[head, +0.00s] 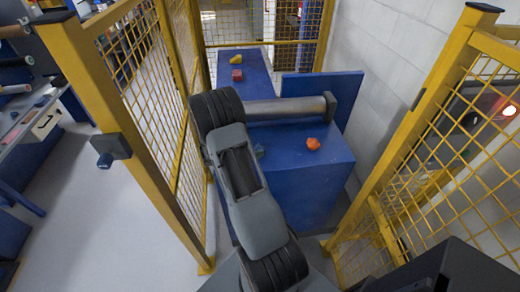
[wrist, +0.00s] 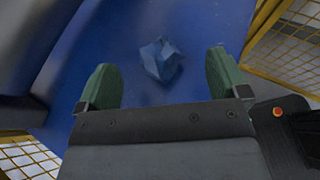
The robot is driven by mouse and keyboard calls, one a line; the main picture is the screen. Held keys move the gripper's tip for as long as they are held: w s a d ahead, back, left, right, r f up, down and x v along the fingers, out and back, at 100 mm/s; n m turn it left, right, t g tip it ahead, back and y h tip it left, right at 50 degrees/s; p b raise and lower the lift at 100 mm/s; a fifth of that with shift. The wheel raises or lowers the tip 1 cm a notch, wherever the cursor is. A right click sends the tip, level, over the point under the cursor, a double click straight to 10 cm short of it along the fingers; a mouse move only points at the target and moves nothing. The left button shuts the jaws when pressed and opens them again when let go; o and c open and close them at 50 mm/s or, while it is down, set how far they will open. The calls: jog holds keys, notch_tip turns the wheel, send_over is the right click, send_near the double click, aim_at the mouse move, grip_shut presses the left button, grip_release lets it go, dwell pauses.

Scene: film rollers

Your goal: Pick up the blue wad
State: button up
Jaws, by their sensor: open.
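The blue wad (wrist: 161,60) is a crumpled, faceted lump on the blue surface (wrist: 195,25) in the wrist view. My gripper (wrist: 161,76) is open, with one green finger to the left of the wad and the other to its right. The wad shows between and a little beyond the fingertips, and neither finger touches it in the picture. In the head view my arm covers much of the blue block (head: 315,185). A small teal patch beside the arm there is too small to tell as wad or finger.
An orange wad (head: 313,144) lies on the block, right of my arm. A grey roller (head: 285,108) lies behind it, before an upright blue panel (head: 325,90). Red (head: 237,75) and yellow (head: 235,60) wads lie farther back. Yellow mesh fences (head: 150,110) stand on both sides.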

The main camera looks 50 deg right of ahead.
aim_at(259, 145)
jog(key=shift+w+p+x, duration=0.2)
jog(key=shift+p+x, duration=0.3)
jog(key=shift+x, duration=1.95)
jog(key=c, duration=1)
jog(key=shift+c, duration=0.2)
